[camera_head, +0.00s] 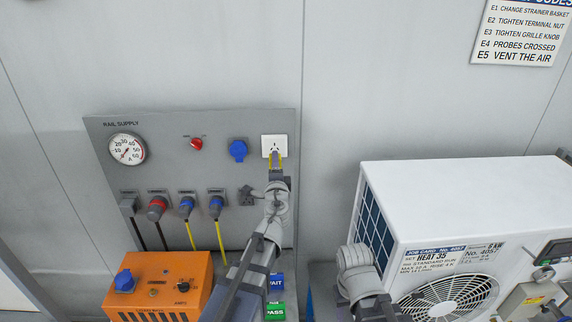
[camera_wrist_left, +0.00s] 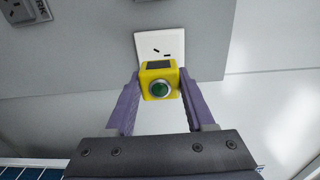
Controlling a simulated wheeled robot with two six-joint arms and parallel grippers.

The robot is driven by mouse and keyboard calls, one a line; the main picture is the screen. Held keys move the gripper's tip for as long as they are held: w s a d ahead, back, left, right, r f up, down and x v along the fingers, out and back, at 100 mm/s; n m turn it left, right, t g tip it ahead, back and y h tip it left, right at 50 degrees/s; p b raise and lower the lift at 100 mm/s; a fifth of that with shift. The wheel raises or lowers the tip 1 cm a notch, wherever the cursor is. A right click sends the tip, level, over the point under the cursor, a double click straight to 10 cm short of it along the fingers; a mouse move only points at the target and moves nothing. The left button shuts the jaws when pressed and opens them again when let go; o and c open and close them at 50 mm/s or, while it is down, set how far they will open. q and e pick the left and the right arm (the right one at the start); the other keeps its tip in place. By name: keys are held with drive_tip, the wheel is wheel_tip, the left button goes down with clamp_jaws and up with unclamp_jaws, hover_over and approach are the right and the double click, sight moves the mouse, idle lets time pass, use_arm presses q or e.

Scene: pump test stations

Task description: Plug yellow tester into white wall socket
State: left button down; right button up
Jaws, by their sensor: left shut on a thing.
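The white wall socket (camera_head: 274,141) is on the grey rail supply panel at its upper right. In the left wrist view the socket (camera_wrist_left: 155,44) shows slots above the tester. The yellow tester (camera_wrist_left: 158,80) has a green round button and a dark window facing the camera. My left gripper (camera_wrist_left: 158,84) is shut on the tester's sides. In the head view the left gripper (camera_head: 276,160) is just at the socket's lower part, with thin yellow edges visible. The tester covers the socket's lower part; I cannot tell whether its pins are in. My right gripper is not visible.
The grey panel (camera_head: 100,160) carries a gauge (camera_head: 127,149), a red knob (camera_head: 196,144), a blue socket (camera_head: 238,150) and several plugs with cables. An orange box (camera_head: 200,270) stands below. A white air-conditioning unit (camera_head: 460,195) stands at the right.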

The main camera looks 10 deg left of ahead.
sight(275, 147)
use_arm(q)
drive_tip(key=shift+r, duration=0.1)
drive_tip(key=shift+w, duration=0.15)
drive_tip(key=shift+x, duration=2.8)
drive_tip(key=shift+w+a, duration=0.2)
drive_tip(key=shift+w, duration=0.35)
idle(1.1)
drive_tip(key=shift+c, duration=0.9)
unclamp_jaws()
